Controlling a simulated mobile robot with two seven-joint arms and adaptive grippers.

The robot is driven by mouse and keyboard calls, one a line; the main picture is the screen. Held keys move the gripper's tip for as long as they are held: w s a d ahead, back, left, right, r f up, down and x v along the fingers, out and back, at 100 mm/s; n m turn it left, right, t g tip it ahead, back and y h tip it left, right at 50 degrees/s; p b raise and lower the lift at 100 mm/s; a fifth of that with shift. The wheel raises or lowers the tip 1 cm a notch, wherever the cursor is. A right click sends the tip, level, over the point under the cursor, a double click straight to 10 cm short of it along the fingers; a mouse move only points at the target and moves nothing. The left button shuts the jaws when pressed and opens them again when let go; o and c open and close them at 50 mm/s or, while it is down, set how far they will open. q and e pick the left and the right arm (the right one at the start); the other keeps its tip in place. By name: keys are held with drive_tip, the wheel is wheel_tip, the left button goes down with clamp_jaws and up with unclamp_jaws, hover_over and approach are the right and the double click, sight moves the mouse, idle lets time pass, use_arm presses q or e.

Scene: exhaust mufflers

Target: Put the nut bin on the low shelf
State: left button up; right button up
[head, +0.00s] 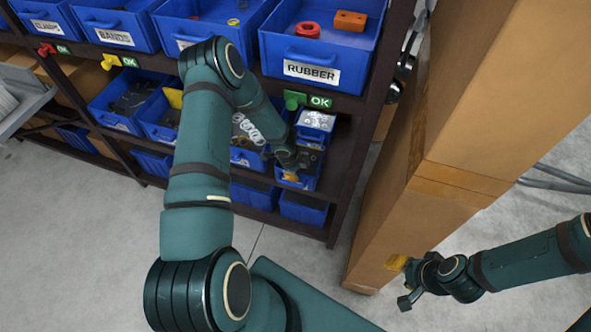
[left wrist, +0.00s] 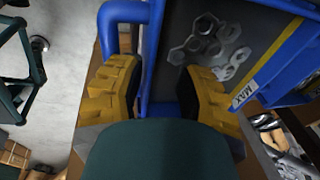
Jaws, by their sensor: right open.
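A blue bin with loose metal nuts and washers (left wrist: 208,45) on its dark floor fills the upper middle of the left wrist view. Its blue wall (left wrist: 290,62) carries a yellow stripe and a MAX label. My left gripper (left wrist: 160,100) has its yellow fingers on either side of blue plastic at this bin's near end; whether they press on it is unclear. In the head view the left gripper (head: 291,177) reaches the lower shelf, partly hidden by its arm. A small blue bin of silver nuts (head: 314,119) shows just above it. My right gripper (head: 406,281) is open and empty.
The upper shelf holds large blue bins, including the RUBBER bin (head: 312,71). A green OK tag (head: 320,102) hangs below it. Tall cardboard boxes (head: 470,110) stand right of the rack post. The grey floor (head: 80,220) is clear at left.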

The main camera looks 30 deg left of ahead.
use_arm(q)
drive_tip(key=shift+r, duration=0.4)
drive_tip(key=p+v, duration=0.2)
drive_tip(key=v, duration=0.4)
drive_tip(key=shift+s+r, duration=0.25)
drive_tip(key=shift+r, duration=0.1)
